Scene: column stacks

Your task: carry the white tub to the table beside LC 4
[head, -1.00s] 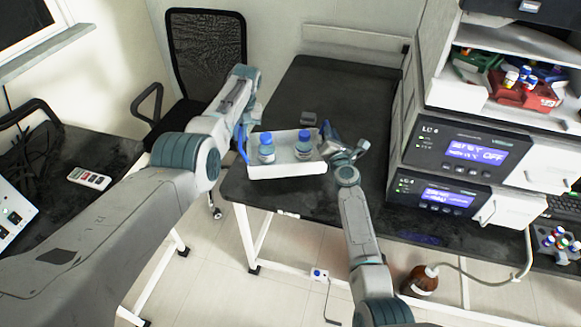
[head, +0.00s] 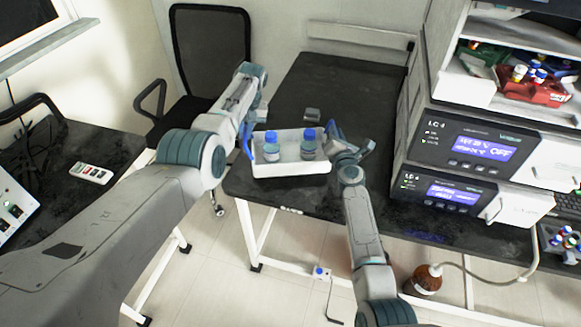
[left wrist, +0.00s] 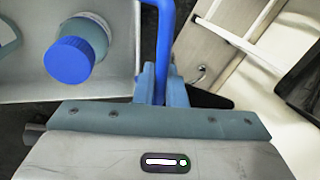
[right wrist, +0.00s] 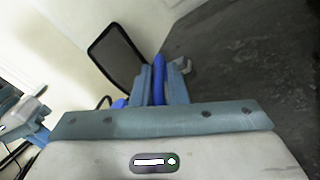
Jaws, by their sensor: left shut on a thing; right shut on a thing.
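The white tub (head: 290,171) has blue handles at its two ends and holds two blue-capped bottles (head: 272,148), (head: 308,147). It looks level over the front part of the black table (head: 345,82); I cannot tell whether it touches the top. My left gripper (head: 247,138) is shut on the left handle, the blue bar (left wrist: 166,40) in the left wrist view. My right gripper (head: 333,138) is shut on the right handle, also blue in the right wrist view (right wrist: 159,76). The LC 4 unit (head: 466,150) stands on this table, right of the tub.
A small grey object (head: 312,115) lies behind the tub. The table's back part is clear. A black chair (head: 210,55) stands behind left, and another dark table (head: 85,160) is at left. A brown bottle (head: 425,280) is on the floor at right.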

